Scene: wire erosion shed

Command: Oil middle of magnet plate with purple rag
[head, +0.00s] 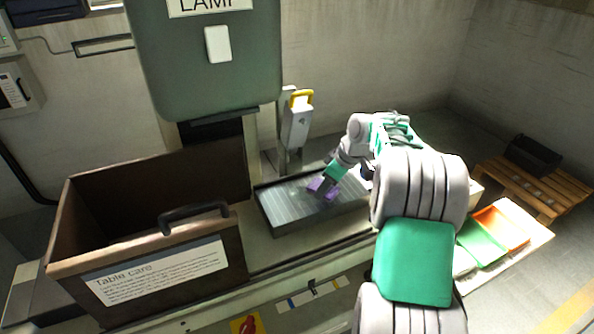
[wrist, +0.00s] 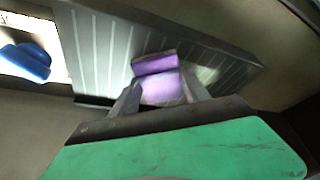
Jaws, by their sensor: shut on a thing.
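The magnet plate (head: 283,207) is a dark grey ribbed slab lying on the machine table; its ribs also show in the wrist view (wrist: 95,45). My gripper (head: 324,184) is over the plate, right of its middle in the head view. In the wrist view my gripper (wrist: 158,92) is shut on the purple rag (wrist: 155,64), which sticks out beyond the fingertips against the plate. The rag also shows as small purple patches (head: 316,185) in the head view. I cannot tell whether the rag touches the plate. My arm hides the plate's right end in the head view.
A brown box (head: 150,245) labelled "Table care" stands left of the plate. A green lamp housing (head: 205,60) hangs behind. A yellow-handled device (head: 298,120) stands behind the plate. Green (head: 481,243) and orange (head: 500,228) trays lie at right. A blue object (wrist: 27,62) shows in the wrist view.

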